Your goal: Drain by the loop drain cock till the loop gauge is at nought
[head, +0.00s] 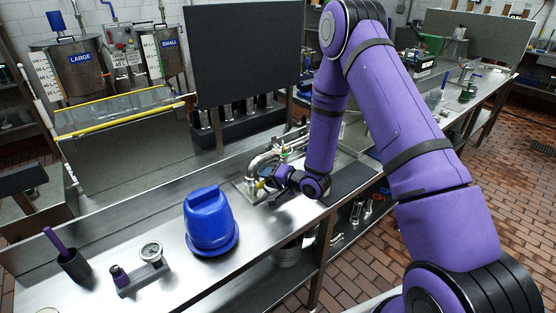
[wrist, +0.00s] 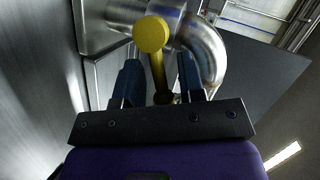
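A bent steel pipe loop (head: 262,163) rises from the bench in the head view, and its curved pipe (wrist: 205,50) fills the top of the wrist view. A yellow lever with a round end (wrist: 152,35) stands in front of the pipe; it shows small in the head view (head: 260,184). I cannot tell whether it is the drain cock. My gripper (wrist: 158,68) is open, with one finger on each side of the lever and gaps between. In the head view my gripper (head: 272,183) is low beside the pipe. I cannot make out a reading on any loop gauge.
A blue bucket-like container (head: 209,222) stands left of my gripper. A small dial on a block (head: 151,252) and a dark cup (head: 74,265) stand farther left. A black panel (head: 245,52) rises behind the bench. Tanks marked LARGE (head: 78,75) and SMALL (head: 170,60) stand at the back.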

